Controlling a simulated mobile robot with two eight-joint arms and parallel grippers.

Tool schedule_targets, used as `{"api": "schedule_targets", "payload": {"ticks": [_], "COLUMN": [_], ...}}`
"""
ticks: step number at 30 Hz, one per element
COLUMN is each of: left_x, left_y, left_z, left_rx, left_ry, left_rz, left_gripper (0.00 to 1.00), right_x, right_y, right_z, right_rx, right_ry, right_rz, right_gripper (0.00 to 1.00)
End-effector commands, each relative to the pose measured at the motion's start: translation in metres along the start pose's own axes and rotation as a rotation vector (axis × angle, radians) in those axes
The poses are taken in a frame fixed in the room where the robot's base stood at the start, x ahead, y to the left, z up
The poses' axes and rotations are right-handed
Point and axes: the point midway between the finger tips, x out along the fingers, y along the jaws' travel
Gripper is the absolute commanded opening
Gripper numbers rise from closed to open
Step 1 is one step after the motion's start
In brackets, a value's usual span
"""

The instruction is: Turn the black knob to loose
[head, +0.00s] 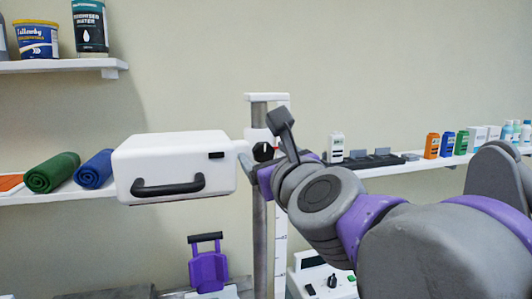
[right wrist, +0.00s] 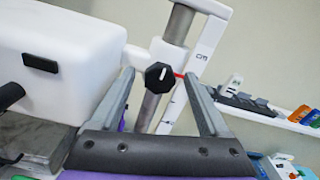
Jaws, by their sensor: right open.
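The black knob (head: 263,151) sits on a white collar on the upright metal post (head: 259,215), right of the white box-shaped head with a black handle (head: 175,167). In the right wrist view the black knob (right wrist: 159,76) looks many-sided, with a short white mark on its face and a red mark just to its right. My right gripper (head: 265,146) is open, with one finger to each side of the knob in the right wrist view (right wrist: 158,83). I see no finger clearly touching it. My left gripper is not in view.
A white scale strip (head: 281,240) marked cm runs beside the post. A shelf on the right (head: 400,164) carries bottles and boxes. Rolled green (head: 52,172) and blue (head: 94,169) towels lie on the left shelf. A purple handled object (head: 207,265) stands below.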

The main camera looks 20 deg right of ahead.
Motion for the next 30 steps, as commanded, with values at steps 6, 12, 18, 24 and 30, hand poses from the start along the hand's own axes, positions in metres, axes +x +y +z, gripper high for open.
{"api": "schedule_targets", "payload": {"ticks": [6,12,18,24,30], "left_x": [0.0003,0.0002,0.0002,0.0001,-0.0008], "left_y": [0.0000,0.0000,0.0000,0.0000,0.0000], "left_z": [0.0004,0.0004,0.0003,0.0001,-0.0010], "left_rx": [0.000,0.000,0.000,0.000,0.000], "left_ry": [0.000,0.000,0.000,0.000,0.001], "left_rz": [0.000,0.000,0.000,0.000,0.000], "left_gripper": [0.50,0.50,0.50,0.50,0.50], "right_x": [-0.0002,-0.0004,-0.0005,-0.0005,-0.0006], "right_y": [0.0001,0.0002,0.0002,0.0002,0.0001], "right_z": [-0.0003,-0.0003,-0.0002,-0.0001,0.0001], "right_rx": [0.000,0.000,0.000,-0.009,-0.072], "right_ry": [0.000,0.000,0.000,0.000,0.000], "right_rz": [0.000,0.000,0.000,0.000,0.000], "right_gripper": [0.68,0.32,0.00,0.00,0.00]}}
